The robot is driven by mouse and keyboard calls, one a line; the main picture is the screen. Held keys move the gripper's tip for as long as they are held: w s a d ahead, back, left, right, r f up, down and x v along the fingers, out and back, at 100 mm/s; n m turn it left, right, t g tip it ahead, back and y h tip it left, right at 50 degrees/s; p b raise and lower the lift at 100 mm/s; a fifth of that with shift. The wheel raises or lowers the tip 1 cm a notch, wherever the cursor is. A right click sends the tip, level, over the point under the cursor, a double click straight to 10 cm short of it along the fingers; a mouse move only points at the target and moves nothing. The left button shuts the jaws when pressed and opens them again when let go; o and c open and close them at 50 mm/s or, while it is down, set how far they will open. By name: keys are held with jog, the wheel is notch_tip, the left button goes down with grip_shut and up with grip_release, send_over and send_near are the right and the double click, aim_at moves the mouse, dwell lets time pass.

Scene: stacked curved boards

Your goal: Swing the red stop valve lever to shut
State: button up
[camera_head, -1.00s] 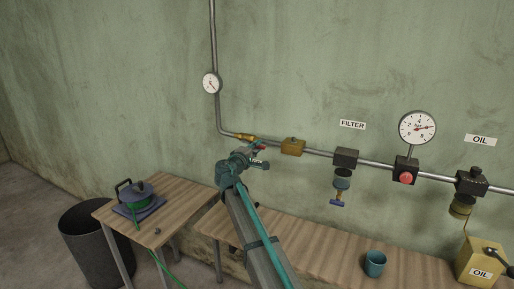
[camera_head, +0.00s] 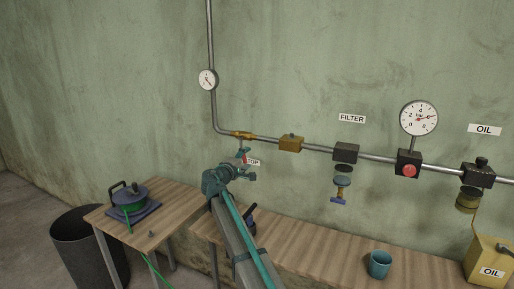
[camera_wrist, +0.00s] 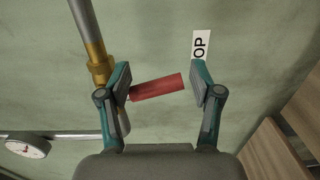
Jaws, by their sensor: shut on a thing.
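The brass stop valve (camera_head: 243,135) sits on the grey pipe along the wall; its brass body also shows in the wrist view (camera_wrist: 97,58). Its red lever (camera_wrist: 157,87) points roughly crosswise to the pipe, and in the head view a small red part (camera_head: 244,157) hangs below the valve. My gripper (camera_wrist: 160,80) has the lever lying between its two fingers and is shut on it. In the head view my gripper (camera_head: 243,165) is just below the valve and hides most of the lever. The STOP label (camera_head: 254,162) is partly covered.
Along the pipe to the right are a brass block (camera_head: 291,143), the filter (camera_head: 344,155), a pressure gauge (camera_head: 418,118) and a red button (camera_head: 409,171). A bench with a teal mug (camera_head: 380,264) stands below. A small gauge (camera_head: 207,79) is at upper left.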

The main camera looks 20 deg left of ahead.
jog(key=o, duration=0.5)
jog(key=a, duration=0.3)
jog(key=shift+r+n+y, duration=0.3)
jog(key=shift+n+y, duration=0.1)
jog(key=shift+d+r, duration=0.1)
jog(key=shift+r, duration=0.15)
jog(key=shift+c, duration=0.8)
jog(key=shift+s, duration=0.1)
jog(key=s+b, duration=0.1)
jog(key=s, duration=0.6)
jog(key=shift+a, duration=0.2)
jog(key=shift+f, duration=0.1)
